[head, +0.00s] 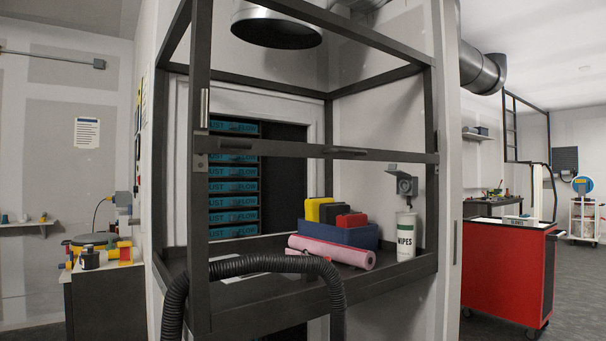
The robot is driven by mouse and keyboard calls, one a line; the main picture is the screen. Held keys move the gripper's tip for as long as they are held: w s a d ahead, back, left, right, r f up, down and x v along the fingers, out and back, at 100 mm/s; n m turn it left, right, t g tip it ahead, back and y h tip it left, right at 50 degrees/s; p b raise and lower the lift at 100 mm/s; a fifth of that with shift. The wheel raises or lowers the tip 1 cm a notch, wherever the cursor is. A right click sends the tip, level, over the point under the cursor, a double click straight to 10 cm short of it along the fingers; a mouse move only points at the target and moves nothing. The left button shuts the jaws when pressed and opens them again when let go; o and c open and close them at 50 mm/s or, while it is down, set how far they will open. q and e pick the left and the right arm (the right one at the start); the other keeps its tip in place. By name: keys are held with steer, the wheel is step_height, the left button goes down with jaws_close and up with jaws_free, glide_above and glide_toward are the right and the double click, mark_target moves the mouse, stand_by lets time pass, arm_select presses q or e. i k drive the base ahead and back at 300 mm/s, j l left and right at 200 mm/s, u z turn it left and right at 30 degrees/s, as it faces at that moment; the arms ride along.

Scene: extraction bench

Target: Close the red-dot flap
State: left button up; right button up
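I see no red dot anywhere, so I cannot tell which part is the red-dot flap. A small grey wall box (406,186) on the right inner wall of the dark-framed bench has a lid (404,170) that sticks out, raised, above its round face. No red mark shows on it at this size. Neither of my grippers is in view.
The bench frame has a horizontal front bar (290,150) with a handle. On its shelf are a white wipes tub (406,236), a pink roll (345,257) and a blue bin (345,235). A black hose (255,264) arches in front. A red cart (505,268) stands right.

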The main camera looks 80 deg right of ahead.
mark_target(392, 169)
steer(key=z, duration=1.7)
steer(key=l+z, duration=0.2)
steer(key=z, duration=0.25)
steer(key=i+l+z, duration=0.1)
steer(key=z, duration=0.3)
steer(key=i+l+z, duration=0.1)
steer(key=z, duration=0.35)
steer(key=i, duration=0.1)
